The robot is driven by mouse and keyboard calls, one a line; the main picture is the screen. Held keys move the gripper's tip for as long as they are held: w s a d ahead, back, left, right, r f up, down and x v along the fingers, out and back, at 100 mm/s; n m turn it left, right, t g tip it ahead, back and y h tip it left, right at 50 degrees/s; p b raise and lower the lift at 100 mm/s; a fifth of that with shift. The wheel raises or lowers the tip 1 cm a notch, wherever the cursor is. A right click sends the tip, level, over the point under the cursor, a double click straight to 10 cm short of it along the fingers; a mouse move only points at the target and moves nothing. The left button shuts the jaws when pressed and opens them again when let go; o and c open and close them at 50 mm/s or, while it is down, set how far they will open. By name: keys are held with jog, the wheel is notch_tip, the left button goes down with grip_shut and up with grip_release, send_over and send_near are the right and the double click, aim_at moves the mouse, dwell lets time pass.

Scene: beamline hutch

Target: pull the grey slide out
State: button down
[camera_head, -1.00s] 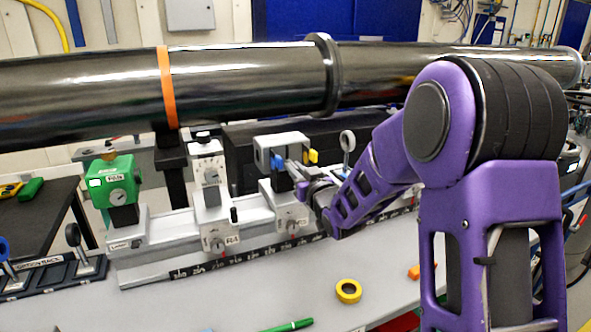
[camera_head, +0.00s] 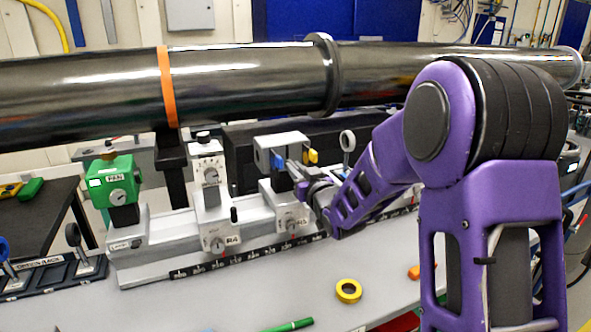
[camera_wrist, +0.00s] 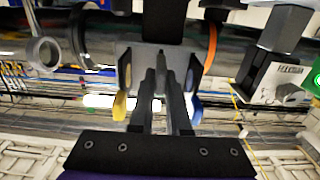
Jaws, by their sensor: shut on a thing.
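The grey slide (camera_wrist: 161,58) shows in the wrist view as a grey piece in the holder, with a yellow tab on its left and a blue one on its right. In the head view the light grey holder (camera_head: 281,143) stands on a carrier on the bench rail. My gripper (camera_wrist: 161,82) is shut on a narrow part at the slide's middle; its dark fingers hide most of that part. How far the slide sits in the holder cannot be told.
A large dark pipe (camera_head: 250,82) runs across above the bench. A green-topped carrier (camera_head: 117,180) and a white carrier (camera_head: 211,190) stand left on the rail. A ring-shaped mount (camera_head: 347,140) is close right. Yellow tape (camera_head: 348,291) lies on the front bench, which is mostly clear.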

jog(key=shift+s, duration=0.1)
jog(key=shift+b+v, duration=0.8)
jog(key=shift+v, duration=1.4)
jog(key=shift+f, duration=0.1)
jog(key=c, duration=0.9)
grip_release()
jog(key=shift+d, duration=0.1)
jog(key=shift+s, duration=0.15)
